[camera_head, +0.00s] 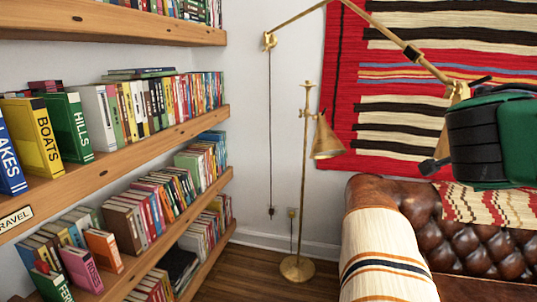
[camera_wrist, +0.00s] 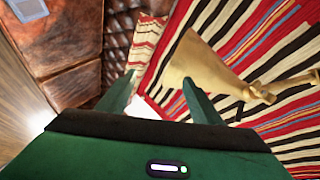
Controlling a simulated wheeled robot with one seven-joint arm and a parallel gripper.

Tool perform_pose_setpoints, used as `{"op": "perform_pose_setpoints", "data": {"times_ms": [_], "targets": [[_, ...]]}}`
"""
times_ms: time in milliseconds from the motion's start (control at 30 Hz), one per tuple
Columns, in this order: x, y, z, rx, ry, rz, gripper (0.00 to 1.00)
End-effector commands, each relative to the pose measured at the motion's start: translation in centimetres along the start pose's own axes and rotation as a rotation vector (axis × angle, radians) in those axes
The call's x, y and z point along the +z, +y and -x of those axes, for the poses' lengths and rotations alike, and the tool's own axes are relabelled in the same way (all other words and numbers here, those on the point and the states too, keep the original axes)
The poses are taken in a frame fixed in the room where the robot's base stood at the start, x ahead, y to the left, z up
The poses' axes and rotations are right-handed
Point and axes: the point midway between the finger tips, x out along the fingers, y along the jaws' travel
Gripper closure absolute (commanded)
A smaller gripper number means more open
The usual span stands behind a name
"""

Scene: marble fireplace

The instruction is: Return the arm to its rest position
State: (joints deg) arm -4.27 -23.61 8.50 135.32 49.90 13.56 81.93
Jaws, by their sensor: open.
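My gripper (camera_wrist: 158,92) shows in the wrist view as two green fingers standing apart with nothing between them. A green and black part of my arm (camera_head: 492,140) is at the right edge of the head view, in front of the wall hanging and above the sofa. It hides part of a brass wall lamp (camera_head: 412,53). In the wrist view a brass lamp shade (camera_wrist: 200,65) is close to the right finger; I cannot tell whether they touch.
Wooden shelves (camera_head: 120,146) full of books line the left wall. A brass floor lamp (camera_head: 306,190) stands in the corner. A brown leather sofa (camera_head: 366,190) with a striped throw (camera_head: 385,260) is at right. A red striped hanging (camera_head: 345,70) covers the wall. Bare floor shows between shelves and sofa.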

Motion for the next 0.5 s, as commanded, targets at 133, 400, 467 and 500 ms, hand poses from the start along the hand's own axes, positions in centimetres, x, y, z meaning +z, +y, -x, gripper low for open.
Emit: {"op": "perform_pose_setpoints", "data": {"times_ms": [133, 400, 467, 500], "targets": [[-0.2, 8.1, -1.6, 0.231, -0.11, 0.27, 0.41], [0.8, 21.3, 0.8, 0.508, -0.516, 0.734, 0.41], [1.2, 23.7, 2.0, 0.534, -0.631, 0.825, 0.41], [1.4, 25.1, 3.0, 0.543, -0.708, 0.879, 0.41]]}}
